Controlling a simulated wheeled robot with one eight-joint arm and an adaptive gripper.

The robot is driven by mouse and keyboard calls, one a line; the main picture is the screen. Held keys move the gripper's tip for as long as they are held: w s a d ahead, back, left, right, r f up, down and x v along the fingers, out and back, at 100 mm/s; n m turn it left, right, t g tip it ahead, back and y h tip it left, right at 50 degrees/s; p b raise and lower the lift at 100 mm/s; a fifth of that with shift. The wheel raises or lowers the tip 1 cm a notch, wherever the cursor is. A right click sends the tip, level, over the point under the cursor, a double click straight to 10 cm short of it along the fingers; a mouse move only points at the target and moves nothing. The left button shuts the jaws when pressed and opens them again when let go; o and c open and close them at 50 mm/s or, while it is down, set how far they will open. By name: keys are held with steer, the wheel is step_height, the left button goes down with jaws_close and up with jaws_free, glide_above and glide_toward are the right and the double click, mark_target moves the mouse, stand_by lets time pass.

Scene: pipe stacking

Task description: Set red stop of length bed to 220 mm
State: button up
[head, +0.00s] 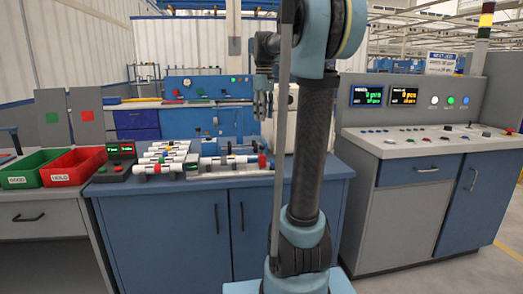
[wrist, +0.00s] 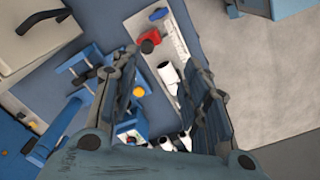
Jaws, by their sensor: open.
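The red stop (wrist: 150,35) shows in the wrist view near the far end of the pale length bed (wrist: 132,20), with a dark round knob beside it. A marked scale (wrist: 174,40) runs along the bed. In the head view the red stop (head: 262,161) is a small red block at the right end of the bed. My gripper (wrist: 163,65) is open, its two fingers apart, with the stop beyond the fingertips in the picture. In the head view my gripper (head: 263,108) hangs above the bench, above the stop in the picture. The stop's millimetre reading is too small to read.
White pipes (head: 165,158) lie in a rack on the blue bench's left part. A green bin (head: 27,167) and a red bin (head: 73,167) stand further left. A grey console (head: 435,145) stands right. Blue fixtures (wrist: 85,65) lie left of the bed in the wrist view.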

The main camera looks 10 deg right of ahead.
mark_target(262, 146)
steer(key=shift+n, duration=0.4)
steer(key=w+f, duration=0.1)
steer(key=f, duration=0.4)
steer(key=w+f, duration=0.1)
steer(key=f, duration=0.4)
steer(key=w+f, duration=0.1)
steer(key=f, duration=0.5)
steer(key=shift+w, duration=0.1)
jaws_close()
